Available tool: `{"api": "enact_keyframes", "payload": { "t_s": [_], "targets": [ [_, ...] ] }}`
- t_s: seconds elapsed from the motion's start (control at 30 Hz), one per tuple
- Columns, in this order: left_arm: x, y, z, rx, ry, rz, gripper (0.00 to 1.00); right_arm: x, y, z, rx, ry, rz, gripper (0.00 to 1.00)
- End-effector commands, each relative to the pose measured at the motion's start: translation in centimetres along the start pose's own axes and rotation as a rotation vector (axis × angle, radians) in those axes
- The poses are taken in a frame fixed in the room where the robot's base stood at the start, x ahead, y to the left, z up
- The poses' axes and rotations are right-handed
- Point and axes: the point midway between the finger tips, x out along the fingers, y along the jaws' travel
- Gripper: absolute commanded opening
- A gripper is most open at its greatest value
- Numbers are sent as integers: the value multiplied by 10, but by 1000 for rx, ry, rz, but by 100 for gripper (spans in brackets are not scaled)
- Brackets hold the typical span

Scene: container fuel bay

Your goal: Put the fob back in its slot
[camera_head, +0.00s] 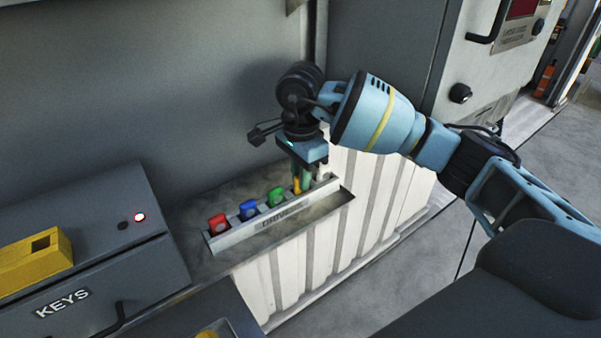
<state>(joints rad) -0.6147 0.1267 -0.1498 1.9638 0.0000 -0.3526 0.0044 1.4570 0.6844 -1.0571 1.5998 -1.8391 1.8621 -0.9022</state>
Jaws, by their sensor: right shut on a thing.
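A light grey fob rack with a label strip (228,240) stands on the ledge in the middle of the view. A red fob (218,223), a blue fob (248,210) and a green fob (276,197) sit in its slots from left to right. My right gripper (301,182) points down over the right part of the rack. It is shut on a yellow fob (297,186), which shows only as a narrow strip between the fingers. I cannot tell whether this fob is inside a slot or just above it. My left gripper is out of view.
A grey box marked KEYS (85,275) with a lit red lamp stands at the left. A yellow block with a square opening (32,262) is on it. A grey wall (150,80) rises behind the ledge. A grey cabinet (480,70) stands at the upper right.

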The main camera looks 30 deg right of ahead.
Motion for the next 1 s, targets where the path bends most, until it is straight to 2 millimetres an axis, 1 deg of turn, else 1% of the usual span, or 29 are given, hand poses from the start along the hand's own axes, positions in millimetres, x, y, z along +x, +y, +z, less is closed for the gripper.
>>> {"api": "enact_keyframes", "payload": {
  "t_s": [0.53, 0.57, 0.7, 0.73, 1.0],
  "targets": [
    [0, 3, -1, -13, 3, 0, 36, 3, 0, 0, 0, -1, -1, 0],
    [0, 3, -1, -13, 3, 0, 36, 3, 0, 0, 0, -1, -1, 18],
    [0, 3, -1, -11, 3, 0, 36, 3, 0, 0, 0, 0, -1, 36],
    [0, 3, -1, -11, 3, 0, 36, 3, 0, 0, 0, 0, -1, 39],
    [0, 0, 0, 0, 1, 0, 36, 3, 0, 0, 0, 0, -1, 39]
  ]
}}
